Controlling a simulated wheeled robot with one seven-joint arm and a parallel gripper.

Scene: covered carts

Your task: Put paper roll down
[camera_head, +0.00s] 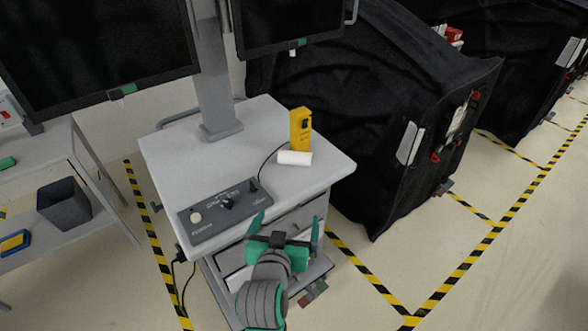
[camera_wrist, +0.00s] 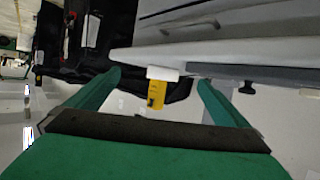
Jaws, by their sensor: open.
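The white paper roll (camera_head: 295,158) lies on its side on the grey cart top (camera_head: 240,150), near the right edge, just in front of a yellow device (camera_head: 300,129). In the wrist view the roll (camera_wrist: 162,73) shows small and ahead, between the fingertips in the picture, with the yellow device (camera_wrist: 156,95) beside it. My gripper (camera_head: 287,232) is in front of the cart, near its front edge, apart from the roll. Its green fingers are spread wide with nothing between them; they also show in the wrist view (camera_wrist: 158,78).
A grey control panel (camera_head: 225,212) with a joystick sits on the cart's front left. Monitors (camera_head: 100,55) stand above the cart. Black covered carts (camera_head: 375,100) stand to the right. A bin (camera_head: 64,203) sits on a shelf at left. Striped tape marks the open floor at right.

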